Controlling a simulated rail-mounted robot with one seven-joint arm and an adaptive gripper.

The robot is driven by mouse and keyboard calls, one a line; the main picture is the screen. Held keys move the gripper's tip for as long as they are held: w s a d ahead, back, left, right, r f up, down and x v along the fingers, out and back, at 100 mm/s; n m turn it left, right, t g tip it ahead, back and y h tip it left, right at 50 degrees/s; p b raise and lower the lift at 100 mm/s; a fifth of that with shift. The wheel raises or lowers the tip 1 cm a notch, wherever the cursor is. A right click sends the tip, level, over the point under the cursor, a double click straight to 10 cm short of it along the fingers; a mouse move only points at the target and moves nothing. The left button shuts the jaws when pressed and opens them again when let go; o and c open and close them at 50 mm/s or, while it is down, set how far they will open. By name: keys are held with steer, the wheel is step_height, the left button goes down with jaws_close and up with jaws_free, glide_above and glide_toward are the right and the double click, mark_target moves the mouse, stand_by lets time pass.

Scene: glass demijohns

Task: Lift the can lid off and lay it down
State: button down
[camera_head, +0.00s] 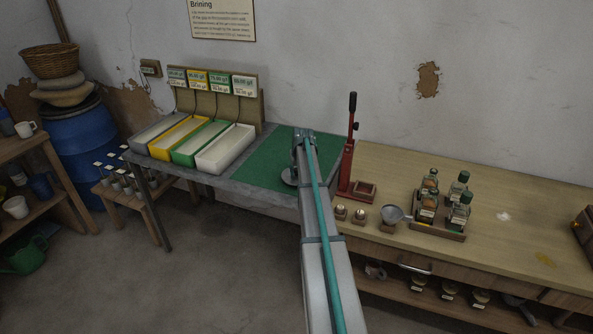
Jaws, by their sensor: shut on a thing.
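Left of the mat stand several coloured trays (228,150) with signs behind. On the right, a wooden counter (510,180) holds a red lever press (347,170), small cups, a funnel (394,214) and a rack of bottles (437,231). The mat's left part looks clear.

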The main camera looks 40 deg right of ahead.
steer(key=shift+f, duration=0.5)
steer(key=c, duration=0.8)
jaws_free()
steer(key=shift+c, duration=0.2)
